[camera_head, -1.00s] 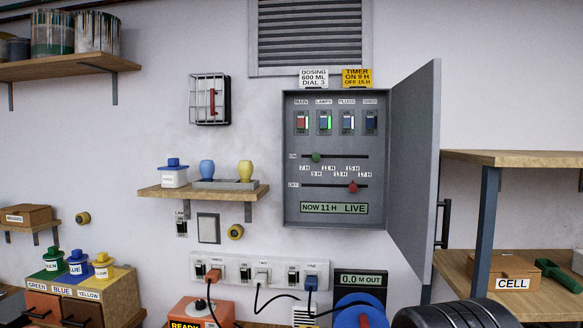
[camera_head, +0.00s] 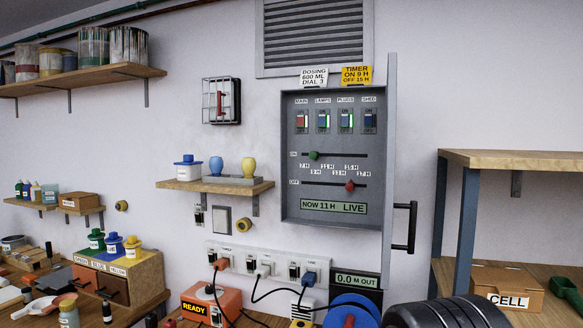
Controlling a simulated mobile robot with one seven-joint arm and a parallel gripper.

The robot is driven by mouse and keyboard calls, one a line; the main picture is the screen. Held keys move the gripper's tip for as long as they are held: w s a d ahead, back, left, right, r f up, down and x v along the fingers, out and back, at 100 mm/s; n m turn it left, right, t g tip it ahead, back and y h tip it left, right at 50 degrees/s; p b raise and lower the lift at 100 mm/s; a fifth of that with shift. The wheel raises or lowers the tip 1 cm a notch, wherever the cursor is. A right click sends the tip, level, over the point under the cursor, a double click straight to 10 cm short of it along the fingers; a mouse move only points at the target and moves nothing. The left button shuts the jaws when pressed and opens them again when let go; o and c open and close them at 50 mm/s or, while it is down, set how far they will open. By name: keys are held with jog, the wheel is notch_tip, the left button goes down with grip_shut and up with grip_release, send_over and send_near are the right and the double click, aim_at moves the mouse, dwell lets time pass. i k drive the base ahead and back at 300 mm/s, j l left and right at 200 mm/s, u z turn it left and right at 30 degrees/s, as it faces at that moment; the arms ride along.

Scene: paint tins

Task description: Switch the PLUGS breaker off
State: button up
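The grey breaker panel (camera_head: 289,200) is on the wall, open at the front. The PLUGS breaker (camera_head: 346,121) is third in the top row, with a green strip lit beside it. The MAIN breaker (camera_head: 302,121) is red; the LAMPS breaker (camera_head: 323,121) lies between them, and both show green strips. The SHED breaker (camera_head: 370,121) at the right end is dark. The panel's display (camera_head: 334,206) reads NOW 11 H LIVE. My gripper is not in view. A dark ribbed round part, perhaps of my arm, shows at the bottom right.
The panel's door (camera_head: 391,150) stands open, nearly edge-on, with a black handle (camera_head: 406,228). A socket strip (camera_head: 268,262) with plugged cords is below. A small shelf (camera_head: 215,187) is left of the panel, and a wooden shelf unit (camera_head: 505,158) stands right.

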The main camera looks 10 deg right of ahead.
aim_at(344, 118)
jog(key=k+l, duration=0.1)
jog(key=l, duration=0.4)
jog(key=k+l, duration=0.1)
jog(key=l, duration=0.35)
jog(key=l+u, duration=0.1)
jog(key=l, duration=0.4)
jog(key=i+j+z, duration=0.1)
jog(key=j+z, duration=0.15)
jog(key=j, duration=0.5)
jog(key=j+z, duration=0.25)
jog(key=j, duration=0.5)
jog(key=i+j, duration=0.3)
jog(key=j, duration=0.15)
jog(key=i+j, duration=0.35)
jog(key=j, duration=0.15)
jog(key=i+j, duration=0.3)
jog(key=j, duration=0.15)
jog(key=z, duration=1.35)
